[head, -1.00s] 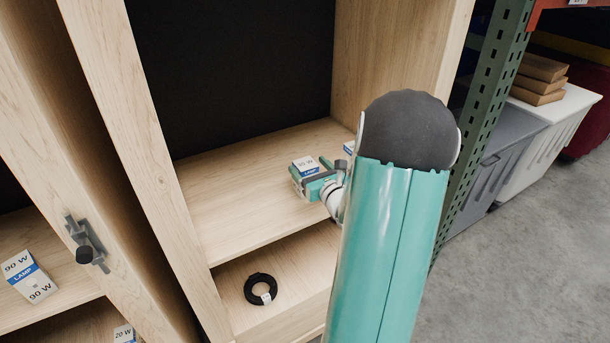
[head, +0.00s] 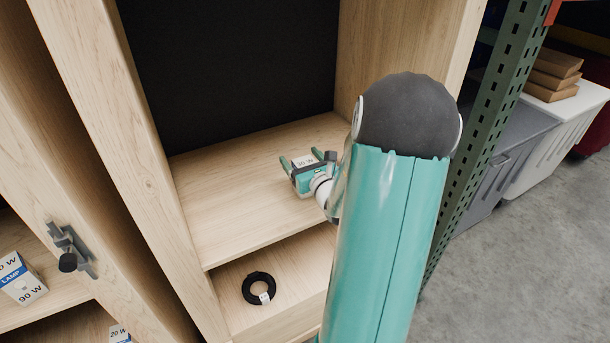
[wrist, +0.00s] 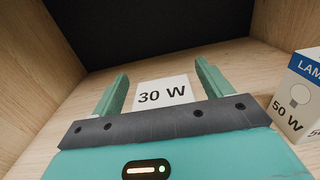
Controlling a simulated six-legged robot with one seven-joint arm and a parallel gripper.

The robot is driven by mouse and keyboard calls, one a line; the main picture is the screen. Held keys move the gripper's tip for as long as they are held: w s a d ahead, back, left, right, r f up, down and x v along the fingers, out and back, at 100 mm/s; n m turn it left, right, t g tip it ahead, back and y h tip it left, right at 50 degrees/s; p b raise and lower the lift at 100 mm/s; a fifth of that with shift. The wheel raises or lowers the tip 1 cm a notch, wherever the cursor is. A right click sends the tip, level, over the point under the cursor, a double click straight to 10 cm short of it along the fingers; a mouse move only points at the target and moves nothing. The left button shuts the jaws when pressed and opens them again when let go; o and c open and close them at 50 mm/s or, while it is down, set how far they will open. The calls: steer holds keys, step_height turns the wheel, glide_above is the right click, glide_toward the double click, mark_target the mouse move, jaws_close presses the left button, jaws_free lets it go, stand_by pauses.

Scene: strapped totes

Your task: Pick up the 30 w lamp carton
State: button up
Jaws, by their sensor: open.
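The 30 W lamp carton (wrist: 163,92) stands on the shelf board in the wrist view, its white "30 W" face showing between my fingers. Its lower part is hidden behind the dark bar of my gripper (wrist: 161,72). My gripper is open, with one teal finger on each side of the carton; I cannot tell if either touches it. In the head view the carton (head: 303,162) shows only as a small white patch between the fingers of my gripper (head: 300,158).
A 50 W lamp carton (wrist: 302,92) stands close to the right in the wrist view. A black coil (head: 259,288) lies on the lower shelf. A 90 W carton (head: 20,278) is in the left compartment. The upper shelf (head: 225,205) is bare on the left.

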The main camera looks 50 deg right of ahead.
steer(key=shift+d+f, duration=0.15)
steer(key=c, duration=0.4)
steer(key=shift+s, duration=0.1)
steer(key=c, duration=0.7)
